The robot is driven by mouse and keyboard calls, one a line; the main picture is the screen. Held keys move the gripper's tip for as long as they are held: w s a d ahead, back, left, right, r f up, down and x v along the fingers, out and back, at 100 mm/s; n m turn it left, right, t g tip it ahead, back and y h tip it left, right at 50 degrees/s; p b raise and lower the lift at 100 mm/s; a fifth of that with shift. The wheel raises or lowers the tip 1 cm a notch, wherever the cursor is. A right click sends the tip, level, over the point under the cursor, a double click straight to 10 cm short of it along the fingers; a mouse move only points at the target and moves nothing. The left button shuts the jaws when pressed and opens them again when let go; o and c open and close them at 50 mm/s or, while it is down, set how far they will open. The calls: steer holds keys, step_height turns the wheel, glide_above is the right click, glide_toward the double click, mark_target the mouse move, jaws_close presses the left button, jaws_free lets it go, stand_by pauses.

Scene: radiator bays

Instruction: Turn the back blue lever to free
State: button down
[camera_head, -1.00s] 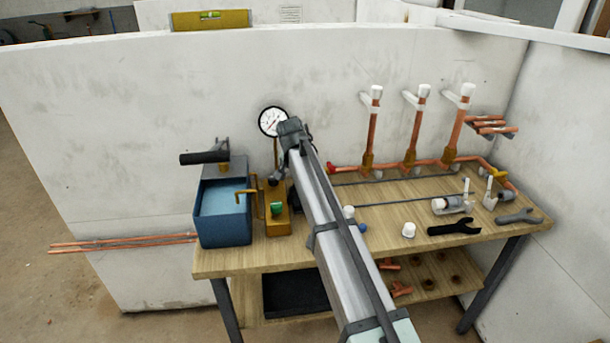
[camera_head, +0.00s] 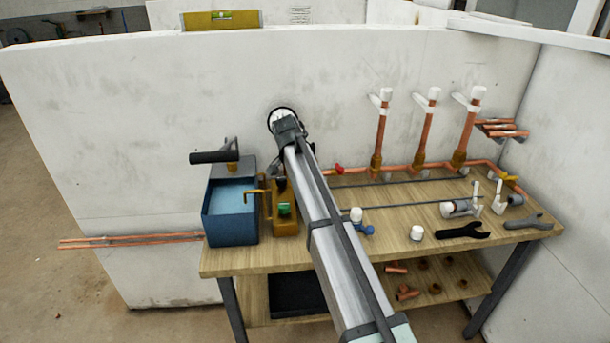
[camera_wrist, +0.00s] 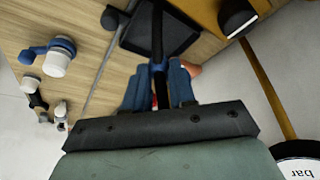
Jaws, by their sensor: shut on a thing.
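My gripper (camera_wrist: 158,85) points down at the bench, its fingers closed together in the wrist view. It is shut on what appears to be the back blue lever, which the fingers largely hide; I cannot tell the lever's angle. A dark rod and a black plate lie just beyond the fingertips. In the head view my arm hides the gripper and this lever. Another blue lever (camera_head: 368,230) with a white cap is nearer the bench front; it also shows at the left of the wrist view (camera_wrist: 38,52), apart from my gripper.
A yellow box (camera_head: 287,227) and a blue tank (camera_head: 230,225) stand left of my arm. A copper pipe with a red handle (camera_head: 338,169) runs along the back.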

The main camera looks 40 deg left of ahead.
stand_by(0.3)
steer(key=c, duration=0.9)
jaws_free()
steer(key=shift+c, duration=0.2)
steer(key=shift+r, duration=0.1)
steer(key=v, duration=1.3)
steer(key=shift+r, duration=0.3)
steer(key=shift+s, duration=0.1)
